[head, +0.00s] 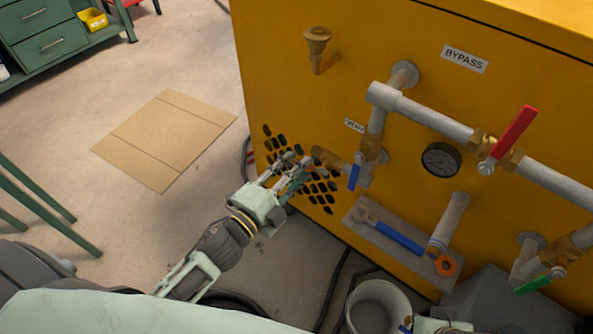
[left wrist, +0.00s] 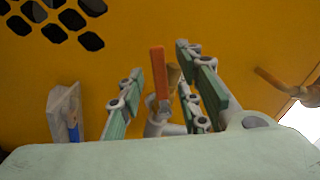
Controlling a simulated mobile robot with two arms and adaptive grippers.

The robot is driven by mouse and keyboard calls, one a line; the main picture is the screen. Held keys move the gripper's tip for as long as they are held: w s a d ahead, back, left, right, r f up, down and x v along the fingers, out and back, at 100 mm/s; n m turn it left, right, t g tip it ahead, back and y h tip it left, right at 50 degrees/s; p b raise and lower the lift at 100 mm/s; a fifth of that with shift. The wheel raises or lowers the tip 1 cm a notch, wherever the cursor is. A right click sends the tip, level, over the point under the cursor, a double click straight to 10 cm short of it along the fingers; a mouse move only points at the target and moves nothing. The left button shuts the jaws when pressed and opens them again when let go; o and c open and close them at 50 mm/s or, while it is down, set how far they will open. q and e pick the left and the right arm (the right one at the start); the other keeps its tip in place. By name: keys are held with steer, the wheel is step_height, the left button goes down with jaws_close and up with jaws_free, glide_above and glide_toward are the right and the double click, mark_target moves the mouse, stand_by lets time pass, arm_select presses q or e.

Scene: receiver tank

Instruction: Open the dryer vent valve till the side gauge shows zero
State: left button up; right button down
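The vent valve has a blue lever (head: 354,176) hanging down from its pipe under the partly hidden VENT label (head: 354,126). A brass outlet (head: 326,156) points left from it. My left gripper (head: 293,168) is just left of this outlet, in front of the grille. In the left wrist view its fingers (left wrist: 162,90) stand apart. An orange-red bar (left wrist: 160,72) shows between them there; I cannot tell its depth or contact. The dark round gauge (head: 441,160) is right of the vent pipe; its needle is too small to read. A pale part of mine shows at the bottom edge.
The bypass pipe has a red lever (head: 515,132); a green lever (head: 540,282) is lower right. A shelf (head: 375,245) holds a blue-handled wrench (head: 392,232). A bucket (head: 378,307) stands below. Cardboard (head: 165,138) lies on open floor left.

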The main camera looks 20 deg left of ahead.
arm_select(q)
steer(key=shift+c, duration=0.5)
jaws_close()
